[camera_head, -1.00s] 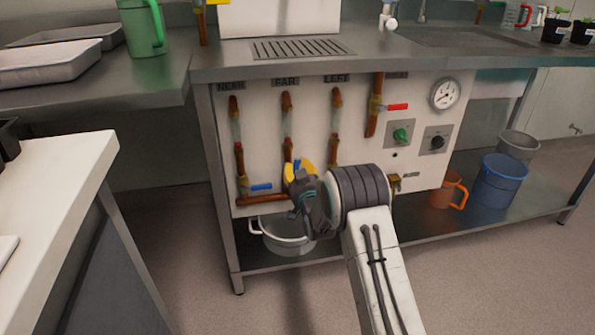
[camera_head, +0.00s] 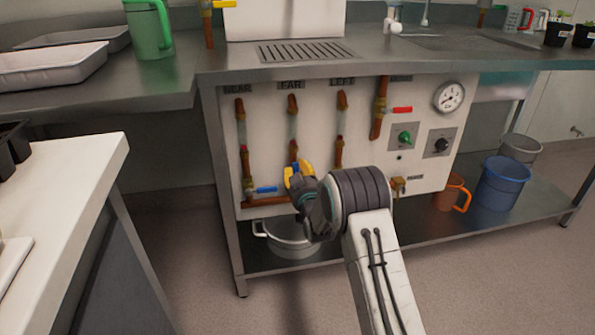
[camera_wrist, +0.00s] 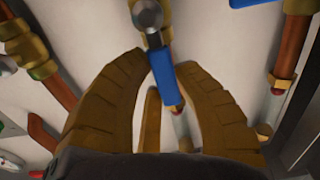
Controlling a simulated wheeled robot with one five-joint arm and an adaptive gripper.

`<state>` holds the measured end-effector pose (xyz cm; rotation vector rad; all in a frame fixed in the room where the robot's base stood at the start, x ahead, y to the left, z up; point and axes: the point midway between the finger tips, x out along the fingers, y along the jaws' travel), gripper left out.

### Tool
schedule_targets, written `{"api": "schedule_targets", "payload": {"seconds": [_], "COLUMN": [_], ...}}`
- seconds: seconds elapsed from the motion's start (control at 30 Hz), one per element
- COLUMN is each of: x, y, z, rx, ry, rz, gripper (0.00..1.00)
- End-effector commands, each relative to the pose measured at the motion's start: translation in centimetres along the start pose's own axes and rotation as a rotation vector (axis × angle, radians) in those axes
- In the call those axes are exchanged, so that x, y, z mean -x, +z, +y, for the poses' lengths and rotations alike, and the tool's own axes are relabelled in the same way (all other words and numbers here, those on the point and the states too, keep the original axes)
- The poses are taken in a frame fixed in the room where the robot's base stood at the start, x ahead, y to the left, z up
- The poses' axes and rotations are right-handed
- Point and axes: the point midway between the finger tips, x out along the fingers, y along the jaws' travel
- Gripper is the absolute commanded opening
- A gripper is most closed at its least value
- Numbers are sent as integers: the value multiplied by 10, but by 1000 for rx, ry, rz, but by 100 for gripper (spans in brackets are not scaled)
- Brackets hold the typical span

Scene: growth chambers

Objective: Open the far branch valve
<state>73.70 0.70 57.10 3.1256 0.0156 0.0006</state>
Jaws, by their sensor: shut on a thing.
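The valve panel (camera_head: 365,135) carries labelled copper branch pipes, and the far branch (camera_head: 293,105) is under the FAR label (camera_head: 291,85). My gripper (camera_head: 297,170) is at the lower part of that branch and hides most of its valve.
The near branch's blue lever (camera_head: 266,190) points sideways, left of my gripper. A red lever (camera_head: 402,109), green knob (camera_head: 404,138) and gauge (camera_head: 449,97) are to the right. A pot (camera_head: 290,240) stands below, with an orange jug (camera_head: 452,190) and blue bucket (camera_head: 502,183) on the shelf.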

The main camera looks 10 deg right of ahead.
Motion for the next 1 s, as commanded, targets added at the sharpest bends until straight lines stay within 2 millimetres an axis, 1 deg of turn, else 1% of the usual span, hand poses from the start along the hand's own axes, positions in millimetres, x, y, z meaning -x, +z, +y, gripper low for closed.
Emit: {"api": "schedule_targets", "payload": {"seconds": [0.07, 0.1, 0.4, 0.77, 0.87, 1.0], "x": [0, 0, 0, 3, 9, 24], "y": [0, 0, 0, 0, 1, 0], "z": [2, 2, 1, 0, 0, 0], "rx": [2, 2, 0, -1, -1, -1], "ry": [2, 2, 1, 0, 0, 0], "rz": [1, 1, 0, -1, -2, -2], "gripper": [0, 28, 54, 54, 54, 54]}}
